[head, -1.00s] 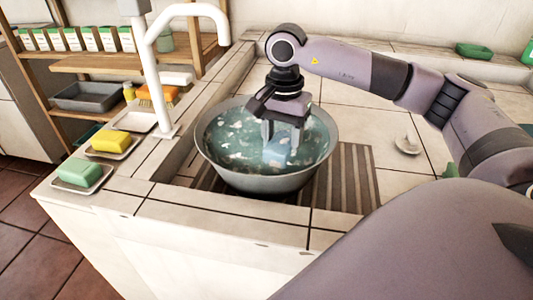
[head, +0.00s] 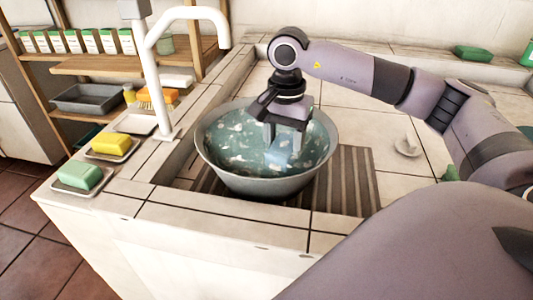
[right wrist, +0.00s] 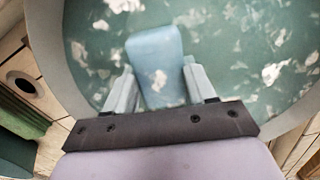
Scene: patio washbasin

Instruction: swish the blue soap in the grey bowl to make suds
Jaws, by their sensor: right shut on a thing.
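The grey bowl (head: 262,185) stands on a slatted area of the tiled basin top, full of greenish water with white suds patches on it. My right gripper (head: 284,146) reaches down into the bowl from above and is shut on the blue soap (head: 279,155). In the right wrist view the soap (right wrist: 157,65) sits between the two fingers (right wrist: 158,92), over the water. I cannot tell how deep the soap is in the water. My left gripper is not in view.
A white tap (head: 160,85) rises left of the bowl. A green soap (head: 80,176) and a yellow soap (head: 111,143) lie on dishes along the left ledge, beside an empty dish (head: 136,123). A small pale object (head: 407,146) lies on the tiles to the right.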

